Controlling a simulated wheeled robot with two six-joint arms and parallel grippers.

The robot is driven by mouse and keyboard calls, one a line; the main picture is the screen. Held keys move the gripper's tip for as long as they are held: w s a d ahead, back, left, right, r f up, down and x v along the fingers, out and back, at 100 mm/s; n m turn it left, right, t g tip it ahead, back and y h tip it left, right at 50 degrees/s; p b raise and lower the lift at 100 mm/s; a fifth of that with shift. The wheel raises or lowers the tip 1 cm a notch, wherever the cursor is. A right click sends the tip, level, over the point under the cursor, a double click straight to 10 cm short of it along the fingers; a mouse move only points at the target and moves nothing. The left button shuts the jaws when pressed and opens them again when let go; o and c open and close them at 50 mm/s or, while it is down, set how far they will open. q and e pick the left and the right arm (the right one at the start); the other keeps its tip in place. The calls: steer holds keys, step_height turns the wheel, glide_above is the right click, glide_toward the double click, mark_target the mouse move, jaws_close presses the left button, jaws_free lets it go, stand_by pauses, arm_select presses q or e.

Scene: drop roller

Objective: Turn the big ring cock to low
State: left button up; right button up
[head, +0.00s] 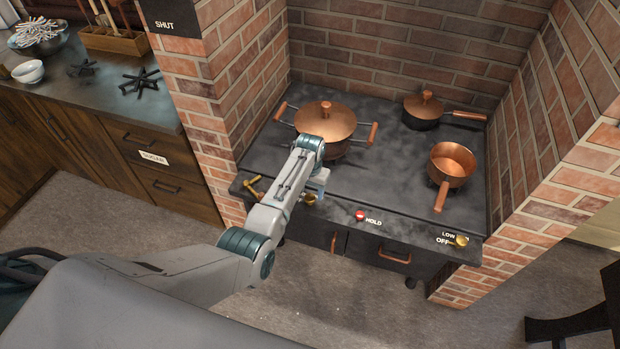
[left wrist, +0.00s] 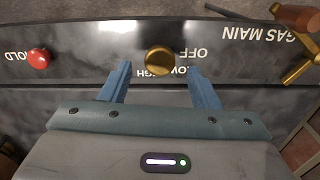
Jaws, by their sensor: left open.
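The big ring cock appears as a round brass knob (head: 309,200) on the stove's front ledge, below the large copper pot (head: 326,121). In the left wrist view the knob (left wrist: 160,61) sits between and just past my fingertips, with OFF, LOW and HIGH lettering around it, upside down and partly hidden. Its pointer direction cannot be told. My left gripper (head: 319,186) is open over the knob, one blue finger on each side; I cannot tell whether they touch it. My right gripper is not in view.
A brass GAS MAIN lever (left wrist: 301,66) is to the knob's right in the wrist view; a red HOLD button (left wrist: 39,58) is to its left. Another brass knob (head: 461,240) is at the ledge's right end. A small saucepan (head: 452,163) has its handle toward the ledge. Brick walls flank the stove.

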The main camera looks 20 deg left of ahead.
mark_target(310, 197)
arm_select(q)
step_height(310, 197, up, 8)
steer(key=b, duration=0.1)
steer(key=shift+s, duration=0.1)
stand_by(0.5)
